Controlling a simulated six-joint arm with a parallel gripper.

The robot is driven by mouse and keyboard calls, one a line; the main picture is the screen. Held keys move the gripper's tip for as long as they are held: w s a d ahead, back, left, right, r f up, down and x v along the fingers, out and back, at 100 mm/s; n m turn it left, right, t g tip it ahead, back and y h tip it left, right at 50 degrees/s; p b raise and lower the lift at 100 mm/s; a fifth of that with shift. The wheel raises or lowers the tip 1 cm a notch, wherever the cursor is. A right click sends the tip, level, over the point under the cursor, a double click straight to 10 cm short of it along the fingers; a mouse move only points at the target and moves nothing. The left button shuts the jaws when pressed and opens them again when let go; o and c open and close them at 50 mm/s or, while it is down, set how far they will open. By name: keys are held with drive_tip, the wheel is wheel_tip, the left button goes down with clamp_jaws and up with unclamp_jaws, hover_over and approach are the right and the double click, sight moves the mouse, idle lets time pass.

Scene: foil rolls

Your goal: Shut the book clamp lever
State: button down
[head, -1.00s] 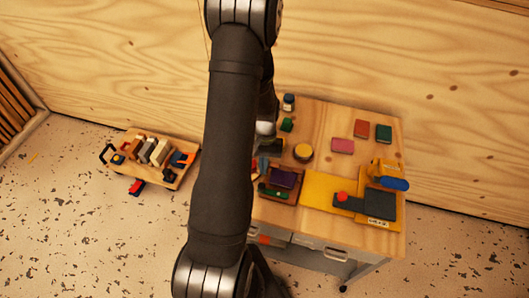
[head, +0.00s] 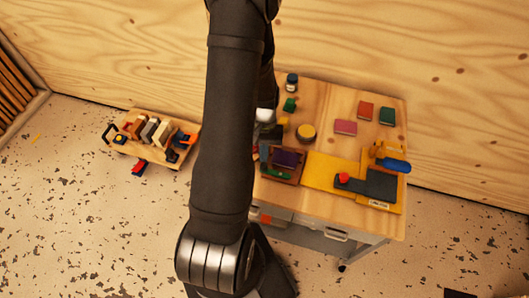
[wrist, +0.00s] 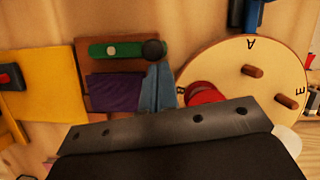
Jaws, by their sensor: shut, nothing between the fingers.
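A brown wooden holder (head: 284,178) on the bench carries a purple book-like block (head: 286,158) and a green bar (head: 276,172). It looks like the book clamp. In the wrist view the green bar (wrist: 128,50), taken as the lever, ends in a round black knob (wrist: 154,49) and lies along the brown base, above the purple block (wrist: 112,92). My gripper (wrist: 165,122) is shut and empty, below the purple block in the wrist picture and apart from the bar. In the head view my arm hides it.
A round wooden disc (wrist: 250,75) with letters, pegs and a red spool (wrist: 203,95) is beside the holder. Small blocks and a jar (head: 292,79) sit behind.

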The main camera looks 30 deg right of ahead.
drive_tip(key=shift+s+a+n, duration=0.1)
drive_tip(key=shift+a+n, duration=0.15)
drive_tip(key=shift+n, duration=0.15)
drive_tip(key=shift+s+a+n+h, duration=0.35)
drive_tip(key=shift+a+n+h, duration=0.25)
drive_tip(key=shift+n, duration=0.5)
drive_tip(key=shift+s+a+n+g, duration=0.3)
drive_tip(key=shift+s+a+n, duration=0.15)
drive_tip(key=shift+n, duration=0.45)
drive_tip(key=s+a+n+h, duration=0.1)
drive_tip(key=n, duration=0.1)
drive_tip(key=s+n+h, duration=0.1)
drive_tip(key=n, duration=0.1)
drive_tip(key=shift+s+a+n, duration=0.15)
drive_tip(key=shift+a+n, duration=0.15)
drive_tip(key=shift+a, duration=0.1)
drive_tip(key=n, duration=0.1)
drive_tip(key=s+n, duration=0.1)
drive_tip(key=s+n+h, duration=0.1)
drive_tip(key=shift+s+a+n, duration=0.15)
drive_tip(key=shift+a+n, duration=0.1)
drive_tip(key=shift+n, duration=0.05)
drive_tip(key=s+n, duration=0.1)
drive_tip(key=s+n+t+h, duration=0.1)
drive_tip(key=n, duration=0.1)
drive_tip(key=shift+s+d+n+t, duration=0.1)
drive_tip(key=shift+n+t, duration=0.2)
drive_tip(key=shift+s+d, duration=0.1)
drive_tip(key=shift+s, duration=0.3)
